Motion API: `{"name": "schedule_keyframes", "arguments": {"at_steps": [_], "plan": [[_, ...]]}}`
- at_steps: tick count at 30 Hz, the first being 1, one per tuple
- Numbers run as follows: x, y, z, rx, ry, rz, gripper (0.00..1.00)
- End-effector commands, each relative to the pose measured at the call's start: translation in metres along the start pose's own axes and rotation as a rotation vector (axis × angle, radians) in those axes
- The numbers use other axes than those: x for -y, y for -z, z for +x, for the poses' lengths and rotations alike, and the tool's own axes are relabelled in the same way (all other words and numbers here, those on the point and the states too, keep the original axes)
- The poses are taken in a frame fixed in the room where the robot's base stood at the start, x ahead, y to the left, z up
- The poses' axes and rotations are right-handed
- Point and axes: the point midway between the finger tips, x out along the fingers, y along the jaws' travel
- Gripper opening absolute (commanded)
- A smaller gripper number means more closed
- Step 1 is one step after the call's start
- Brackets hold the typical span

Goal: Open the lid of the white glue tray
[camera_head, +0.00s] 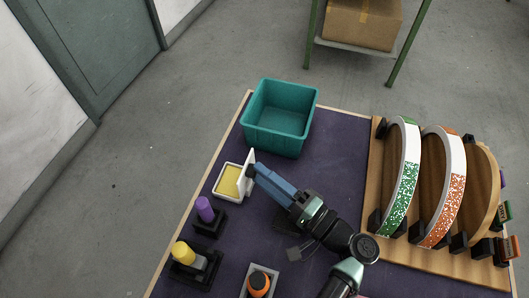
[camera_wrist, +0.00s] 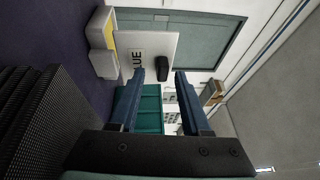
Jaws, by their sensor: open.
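The white glue tray (camera_head: 217,193) stands at the left side of the purple table, with yellow inside. Its white lid (camera_head: 248,158) is raised and stands about upright on the tray's right side. In the wrist view the tray (camera_wrist: 104,62) is at upper left, and the lid (camera_wrist: 150,42) shows printed letters, partly hidden, and a dark handle (camera_wrist: 162,68). My gripper (camera_wrist: 159,75) is open, its blue fingers pointing at the lid. The handle appears between and just beyond the fingertips. I cannot tell whether they touch the lid. In the head view my gripper (camera_head: 252,171) is beside the lid.
A teal bin (camera_head: 262,135) stands behind the tray. A purple-topped item (camera_head: 205,209), a yellow-topped bottle (camera_head: 183,252) and an orange-topped item (camera_head: 259,284) stand nearer. A wooden rack (camera_head: 375,160) with glittered arcs fills the right side.

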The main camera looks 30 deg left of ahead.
Motion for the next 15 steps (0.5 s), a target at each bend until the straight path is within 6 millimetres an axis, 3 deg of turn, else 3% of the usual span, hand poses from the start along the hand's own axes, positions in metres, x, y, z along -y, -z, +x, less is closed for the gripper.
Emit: {"name": "schedule_keyframes", "arguments": {"at_steps": [5,15], "plan": [[0.0,0.002,-0.015,-0.004,0.001,-0.002,0.47],[-0.001,0.002,-0.086,-0.005,0.0,-0.001,0.47]]}}
